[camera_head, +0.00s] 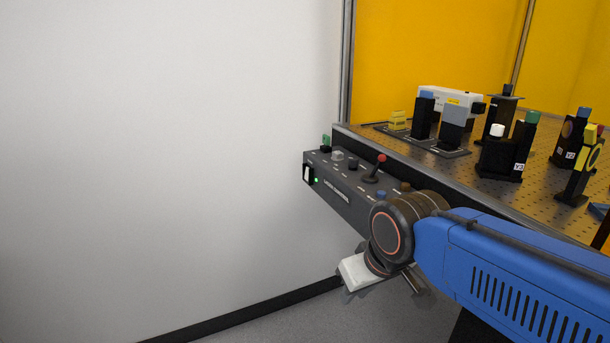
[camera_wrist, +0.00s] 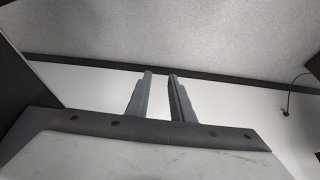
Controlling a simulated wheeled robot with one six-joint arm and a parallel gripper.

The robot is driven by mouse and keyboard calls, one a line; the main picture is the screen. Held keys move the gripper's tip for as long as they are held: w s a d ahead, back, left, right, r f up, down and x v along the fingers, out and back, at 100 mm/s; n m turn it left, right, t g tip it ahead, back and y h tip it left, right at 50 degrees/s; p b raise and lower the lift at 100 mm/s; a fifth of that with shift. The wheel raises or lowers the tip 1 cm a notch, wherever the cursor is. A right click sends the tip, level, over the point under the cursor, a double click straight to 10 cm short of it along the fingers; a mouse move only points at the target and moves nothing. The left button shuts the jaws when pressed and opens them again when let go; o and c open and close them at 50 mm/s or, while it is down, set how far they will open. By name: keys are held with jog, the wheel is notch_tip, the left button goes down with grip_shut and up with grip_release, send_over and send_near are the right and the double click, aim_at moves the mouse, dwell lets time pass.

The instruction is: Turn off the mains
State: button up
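A dark grey control box (camera_head: 345,190) with a "laser control" label is mounted at the front edge of the optical table. On its left end is a white rocker switch (camera_head: 307,174) in a black frame, with a lit green lamp (camera_head: 316,180) beside it. I cannot read which of the controls is marked mains. My gripper hangs below and in front of the box, apart from it, partly hidden behind my wrist in the head view. In the wrist view my gripper (camera_wrist: 161,75) has its two fingers apart with a narrow, empty gap. The box's controls do not show there.
The box top carries a red-tipped lever (camera_head: 377,165), a green control (camera_head: 325,141) and several small knobs. Optical mounts stand on the perforated table (camera_head: 480,190). A white wall (camera_head: 160,150) is at left, and yellow panels (camera_head: 430,45) are behind. A thin cable (camera_wrist: 288,98) hangs at right.

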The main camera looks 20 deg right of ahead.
jog(key=w+r, duration=0.3)
jog(key=w, duration=0.2)
jog(key=w+r+h, duration=0.1)
jog(key=w+r, duration=0.3)
jog(key=w, duration=0.2)
jog(key=w+d+r+h, duration=0.1)
jog(key=w+r, duration=0.3)
jog(key=w, duration=0.1)
jog(key=shift+w+g, duration=0.3)
grip_shut()
jog(key=w+a+r+h, duration=0.1)
jog(key=w+a+r, duration=0.1)
jog(key=w, duration=0.8)
jog(key=w+a+r+h, duration=0.2)
jog(key=w+r, duration=0.2)
jog(key=w, duration=0.6)
jog(key=shift+a+r+m, duration=0.15)
jog(key=shift+r+m, duration=0.1)
jog(key=shift+m, duration=0.15)
jog(key=shift+w, duration=0.1)
